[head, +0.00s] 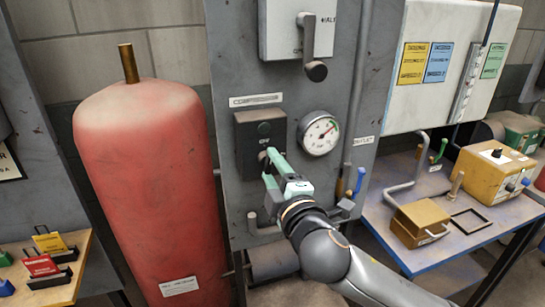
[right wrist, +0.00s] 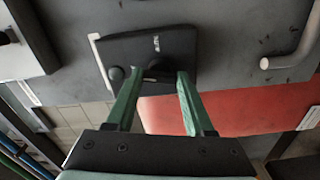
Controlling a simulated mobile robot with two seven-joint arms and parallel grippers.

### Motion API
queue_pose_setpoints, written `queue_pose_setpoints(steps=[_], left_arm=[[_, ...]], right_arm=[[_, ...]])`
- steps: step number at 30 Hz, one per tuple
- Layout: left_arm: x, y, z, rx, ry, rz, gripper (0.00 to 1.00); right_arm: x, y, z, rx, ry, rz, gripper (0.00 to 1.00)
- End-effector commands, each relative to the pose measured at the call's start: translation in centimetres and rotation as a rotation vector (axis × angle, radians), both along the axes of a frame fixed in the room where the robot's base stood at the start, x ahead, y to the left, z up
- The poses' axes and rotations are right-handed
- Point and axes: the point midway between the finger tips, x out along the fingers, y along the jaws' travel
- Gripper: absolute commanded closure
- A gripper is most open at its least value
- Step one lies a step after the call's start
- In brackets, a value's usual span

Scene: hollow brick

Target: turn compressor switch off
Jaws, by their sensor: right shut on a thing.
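The compressor switch box (head: 246,133) is a dark box on the grey panel, under a white label strip (head: 256,100). It has a round button (head: 264,128) on its upper part. My right gripper (head: 269,160), with green fingers, reaches the lower part of the box. In the right wrist view the box (right wrist: 178,50) lies ahead, and my right gripper (right wrist: 157,80) has its fingers on either side of a dark switch knob (right wrist: 158,67), shut on it. The knob's exact setting is mostly hidden. My left gripper is not in view.
A pressure gauge (head: 319,134) sits right of the box, and a large lever (head: 310,48) hangs above. A red tank (head: 147,190) stands at left. A bench (head: 460,235) at right holds a yellow box (head: 490,175) and a brown block (head: 420,222).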

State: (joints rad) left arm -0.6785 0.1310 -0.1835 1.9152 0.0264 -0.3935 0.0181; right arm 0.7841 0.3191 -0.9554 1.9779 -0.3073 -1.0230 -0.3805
Motion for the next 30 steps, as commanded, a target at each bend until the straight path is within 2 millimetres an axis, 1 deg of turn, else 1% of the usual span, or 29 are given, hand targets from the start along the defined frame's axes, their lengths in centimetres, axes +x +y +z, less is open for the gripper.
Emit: queue_pose_setpoints(steps=[1,3,12,29,30], left_arm=[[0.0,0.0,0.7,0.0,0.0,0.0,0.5],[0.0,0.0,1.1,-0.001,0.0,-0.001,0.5],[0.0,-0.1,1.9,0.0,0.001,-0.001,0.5],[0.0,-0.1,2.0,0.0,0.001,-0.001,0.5],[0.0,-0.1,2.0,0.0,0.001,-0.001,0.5]], right_arm=[[0.0,0.0,0.2,-0.034,-0.009,-0.002,1.0],[0.0,0.0,0.2,-0.075,-0.021,-0.001,1.0],[0.0,0.0,0.1,-0.188,-0.06,-0.001,1.0],[0.0,-0.1,0.0,-0.217,-0.07,-0.002,1.0],[0.0,-0.1,0.0,-0.217,-0.07,-0.002,0.45]])
